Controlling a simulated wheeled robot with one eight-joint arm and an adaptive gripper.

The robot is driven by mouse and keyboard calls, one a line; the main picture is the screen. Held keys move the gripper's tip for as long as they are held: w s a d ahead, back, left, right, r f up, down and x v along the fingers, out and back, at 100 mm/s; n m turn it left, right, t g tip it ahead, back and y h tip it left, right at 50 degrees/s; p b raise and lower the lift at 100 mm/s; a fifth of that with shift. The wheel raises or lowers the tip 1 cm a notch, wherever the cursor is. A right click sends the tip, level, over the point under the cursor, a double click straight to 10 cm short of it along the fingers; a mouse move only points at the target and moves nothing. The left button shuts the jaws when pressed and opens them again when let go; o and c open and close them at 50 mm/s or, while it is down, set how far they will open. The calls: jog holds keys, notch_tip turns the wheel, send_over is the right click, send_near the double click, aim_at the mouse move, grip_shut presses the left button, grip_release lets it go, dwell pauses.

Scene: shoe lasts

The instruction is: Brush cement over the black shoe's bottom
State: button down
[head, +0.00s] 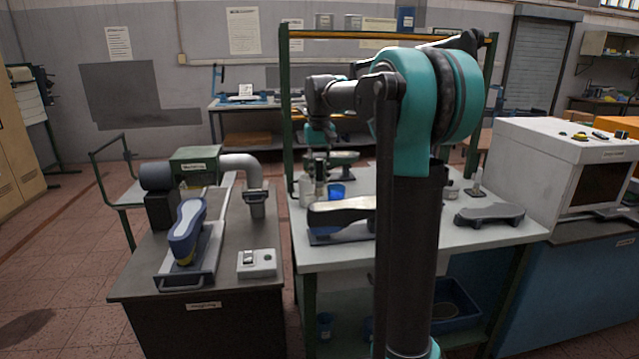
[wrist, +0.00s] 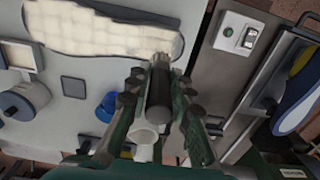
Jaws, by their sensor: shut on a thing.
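The black shoe (head: 330,219) lies bottom up on the pale bench, its dark side showing under a cream bottom. In the wrist view the shoe's bottom (wrist: 95,28) is covered with cream, blocky patches across most of the visible area, with a thin dark rim. My gripper (wrist: 150,100) is shut on a dark-handled brush (wrist: 159,88). The brush's pale tip is over the right end of the bottom; I cannot tell whether it touches. In the head view my arm hides part of the shoe, and the brush is not clear.
A blue cup (head: 336,191) stands behind the shoe; a white cup (wrist: 147,134) is under my gripper. A dark sole-shaped piece (head: 489,214) lies to the right. The left bench holds a blue shoe (head: 186,232) on a stand and a switch box (head: 257,263).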

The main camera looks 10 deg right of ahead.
aim_at(320, 160)
jog(key=shift+r, duration=2.4)
jog(key=shift+s+d, duration=0.1)
